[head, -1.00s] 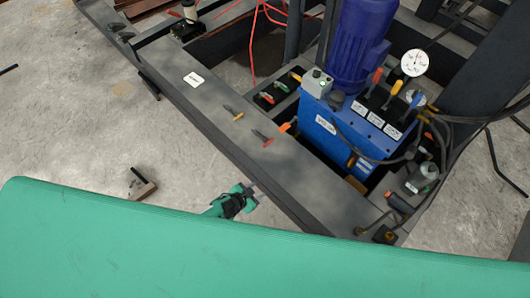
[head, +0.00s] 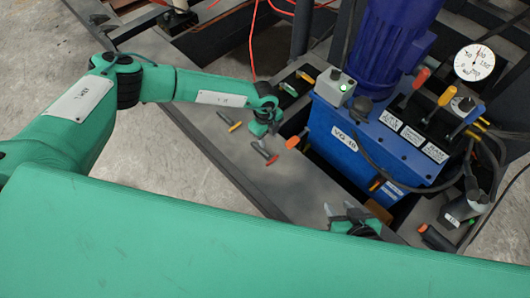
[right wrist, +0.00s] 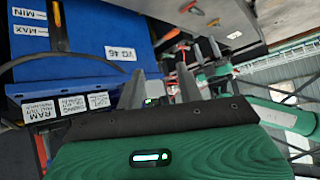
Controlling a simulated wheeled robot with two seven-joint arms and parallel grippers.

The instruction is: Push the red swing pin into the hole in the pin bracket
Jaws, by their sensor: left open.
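A small pin with a red end (head: 271,160) and a dark shank lies over the grey frame beam in the head view. It seems to be the red swing pin; its hole and bracket are too small to make out. My left gripper (head: 260,128) is just above and behind this pin, pointing down, with its fingertips mostly hidden; it is open, and I cannot tell whether it touches anything. My right gripper (head: 338,209) is lower right, over the beam's edge near the pump. Its two fingers stand apart and empty in the right wrist view (right wrist: 160,90).
A yellow-ended pin (head: 235,127) and an orange-ended handle (head: 292,142) are close to the red one. The blue pump unit (head: 350,145), with motor, levers, hoses and a gauge (head: 474,63), stands to the right. Red cables (head: 253,45) run at the back. The bare beam (head: 225,155) is clear towards the front.

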